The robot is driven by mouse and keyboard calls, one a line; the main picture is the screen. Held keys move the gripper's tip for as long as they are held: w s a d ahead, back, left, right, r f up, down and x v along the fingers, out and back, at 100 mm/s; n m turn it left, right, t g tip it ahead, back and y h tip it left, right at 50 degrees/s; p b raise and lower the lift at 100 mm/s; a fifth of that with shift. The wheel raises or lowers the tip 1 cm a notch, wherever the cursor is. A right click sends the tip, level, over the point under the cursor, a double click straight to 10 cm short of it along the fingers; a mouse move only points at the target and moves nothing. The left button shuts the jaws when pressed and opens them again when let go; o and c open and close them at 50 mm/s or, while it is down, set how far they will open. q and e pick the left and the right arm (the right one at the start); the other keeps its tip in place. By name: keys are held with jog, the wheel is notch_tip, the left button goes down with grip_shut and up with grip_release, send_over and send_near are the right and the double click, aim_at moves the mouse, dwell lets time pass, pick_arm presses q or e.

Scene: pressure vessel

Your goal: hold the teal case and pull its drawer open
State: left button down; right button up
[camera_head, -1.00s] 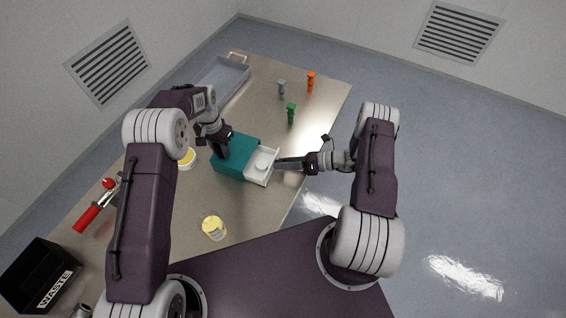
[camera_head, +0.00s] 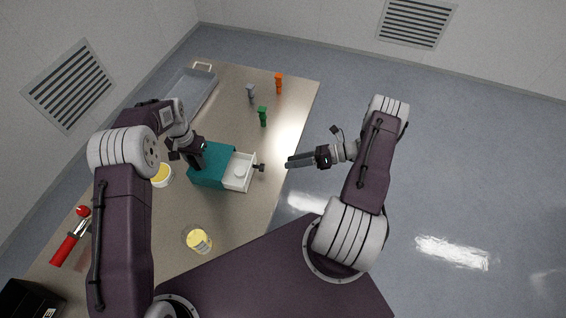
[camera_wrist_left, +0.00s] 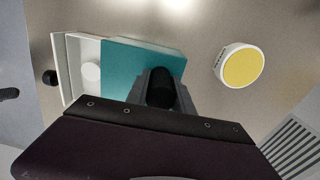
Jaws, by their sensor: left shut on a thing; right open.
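The teal case (camera_head: 209,177) stands on the table, and it also shows in the left wrist view (camera_wrist_left: 128,62). Its white drawer (camera_head: 245,186) is pulled out to the right, with a dark knob (camera_head: 260,167) on its front. A white round thing (camera_head: 240,173) lies inside the drawer, also visible in the left wrist view (camera_wrist_left: 91,72). My left gripper (camera_head: 199,163) is shut on the teal case from above; its fingertips are partly hidden. My right gripper (camera_head: 290,162) is open and empty, to the right of the knob and apart from it.
Yellow-topped round containers stand left of the case (camera_head: 162,174) and in front of it (camera_head: 198,240). Green (camera_head: 263,117), grey (camera_head: 250,91) and orange (camera_head: 279,84) pieces stand behind. A grey tray (camera_head: 212,86), a red-handled tool (camera_head: 66,249) and a black bin (camera_head: 25,301) are leftward.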

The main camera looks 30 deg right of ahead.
dwell(0.3)
pick_arm(q)
jog(key=c, duration=1)
grip_release()
notch_tip(320, 180, up, 12)
